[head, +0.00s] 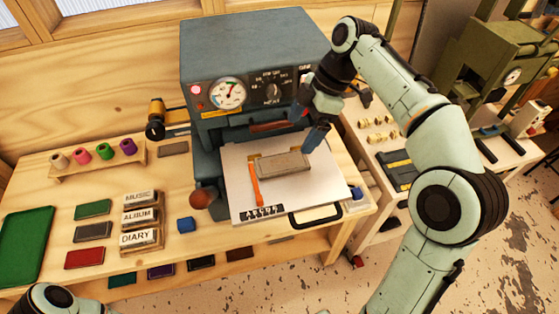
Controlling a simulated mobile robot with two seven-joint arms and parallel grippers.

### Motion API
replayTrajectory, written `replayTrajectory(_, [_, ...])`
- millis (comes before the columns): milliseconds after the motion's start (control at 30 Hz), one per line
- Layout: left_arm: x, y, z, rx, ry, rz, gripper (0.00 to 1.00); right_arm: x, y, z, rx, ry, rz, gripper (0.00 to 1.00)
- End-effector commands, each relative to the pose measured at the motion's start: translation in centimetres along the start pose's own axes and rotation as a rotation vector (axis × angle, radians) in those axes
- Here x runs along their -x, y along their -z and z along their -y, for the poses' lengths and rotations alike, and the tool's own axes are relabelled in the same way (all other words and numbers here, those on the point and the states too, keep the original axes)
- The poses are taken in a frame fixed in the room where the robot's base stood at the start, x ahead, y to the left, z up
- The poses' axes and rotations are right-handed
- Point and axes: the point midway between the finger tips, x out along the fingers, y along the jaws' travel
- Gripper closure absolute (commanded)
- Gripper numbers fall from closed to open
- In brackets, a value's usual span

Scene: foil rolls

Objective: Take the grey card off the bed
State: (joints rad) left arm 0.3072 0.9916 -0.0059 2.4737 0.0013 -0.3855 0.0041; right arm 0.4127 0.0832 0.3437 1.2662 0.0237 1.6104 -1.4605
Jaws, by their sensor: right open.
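The grey card (284,166) lies flat on the pale bed (240,196) of the blue-grey press. An orange strip (255,185) lies on the bed along the card's left side. My right gripper (314,132) reaches in from the right, over the back right part of the bed. It is open and looks apart from the card, just behind and right of it; part of it is hidden by its own arm. Only a piece of my left arm shows at the lower left corner, and its gripper is out of view.
The press body (255,60) with its gauge stands close behind the bed. A brown knob (203,198) is at the bed's left. A black-framed loop (315,215) is at the bed's front.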

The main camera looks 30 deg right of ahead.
Motion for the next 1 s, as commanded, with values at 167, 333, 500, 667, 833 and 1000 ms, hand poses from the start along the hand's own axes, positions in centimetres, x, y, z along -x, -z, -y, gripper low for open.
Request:
replayTrajectory(167, [-1.2, -0.8, 0.8, 0.004, 0.004, 0.011, 0.6, -3.5, -0.2, 0.1, -0.002, 0.004, 0.001, 0.06])
replayTrajectory(333, [-1.4, -0.9, 0.8, 0.005, 0.005, 0.013, 0.6, -4.7, -0.1, 0.1, -0.001, 0.002, 0.0, 0.06])
replayTrajectory(500, [-1.8, -1.1, 1.0, 0.005, 0.005, 0.015, 0.6, -6.5, -0.3, 0.2, -0.003, 0.004, 0.001, 0.06])
replayTrajectory(667, [-2.1, -1.3, 1.2, 0.006, 0.006, 0.018, 0.6, -8.9, -0.4, 0.2, -0.002, 0.003, 0.0, 0.06])
replayTrajectory(833, [-2.2, -1.4, 1.3, 0.007, 0.007, 0.018, 0.6, -9.9, -0.3, 0.1, -0.002, 0.0, 0.0, 0.06])
replayTrajectory(1000, [-2.2, -1.4, 1.3, 0.007, 0.006, 0.018, 0.6, -9.8, -0.3, 0.1, -0.001, 0.0, 0.0, 0.06])
